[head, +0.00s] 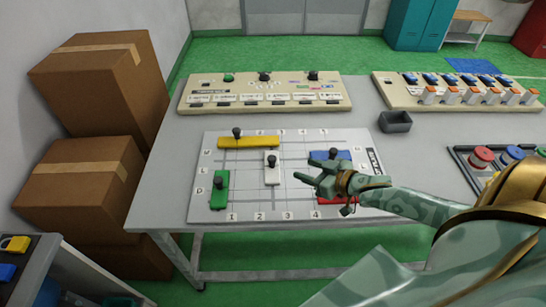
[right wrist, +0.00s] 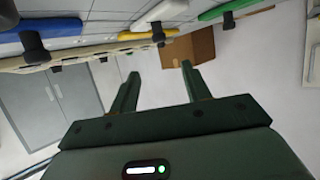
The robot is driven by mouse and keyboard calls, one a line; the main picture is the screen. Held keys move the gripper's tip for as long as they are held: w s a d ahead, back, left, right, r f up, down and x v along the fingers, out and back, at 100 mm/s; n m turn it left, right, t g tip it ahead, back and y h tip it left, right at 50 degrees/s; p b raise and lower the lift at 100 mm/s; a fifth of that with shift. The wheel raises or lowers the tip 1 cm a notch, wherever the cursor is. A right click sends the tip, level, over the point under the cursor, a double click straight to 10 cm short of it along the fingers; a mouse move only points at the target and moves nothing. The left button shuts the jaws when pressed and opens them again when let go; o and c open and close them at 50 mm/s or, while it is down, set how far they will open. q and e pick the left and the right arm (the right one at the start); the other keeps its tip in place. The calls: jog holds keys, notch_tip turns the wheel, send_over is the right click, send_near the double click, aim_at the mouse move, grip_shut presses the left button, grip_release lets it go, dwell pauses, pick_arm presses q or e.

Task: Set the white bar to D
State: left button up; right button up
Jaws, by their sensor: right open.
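The white bar (head: 272,175) stands upright in the picture on the grid board (head: 255,205), between the yellow and blue bars, with a black knob near its upper end. Its lower end sits slightly above the level of the letter D (head: 199,190) on the board's left edge. My right gripper (head: 306,172) is open and empty, to the right of the white bar and apart from it. In the right wrist view, the white bar (right wrist: 130,35) and its knob lie beyond the open fingers (right wrist: 159,77). My left gripper is not in view.
On the board are a yellow bar (head: 248,142), a green bar (head: 219,190), a blue bar (head: 330,154) and a red bar (head: 335,199), the last partly behind my gripper. A knob panel (head: 265,103) stands behind.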

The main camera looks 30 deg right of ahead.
jog(key=b, duration=0.1)
send_near(272, 158)
jog(key=b+x, duration=0.3)
jog(key=x, duration=0.5)
jog(key=shift+w+f, duration=0.2)
jog(key=shift+w, duration=0.1)
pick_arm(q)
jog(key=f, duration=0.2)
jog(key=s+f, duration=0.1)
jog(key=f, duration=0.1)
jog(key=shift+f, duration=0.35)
pick_arm(e)
jog(key=shift+c, duration=0.3)
grip_shut()
jog(key=s+a+p, duration=0.1)
jog(key=s+p, duration=0.1)
jog(key=s+a+p, duration=0.3)
jog(key=s+p, duration=0.1)
jog(key=s, duration=0.1)
jog(key=shift+a+r, duration=0.15)
jog(key=shift+r, duration=0.1)
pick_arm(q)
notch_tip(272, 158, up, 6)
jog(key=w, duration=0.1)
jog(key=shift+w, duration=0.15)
pick_arm(e)
jog(key=shift+f, duration=0.3)
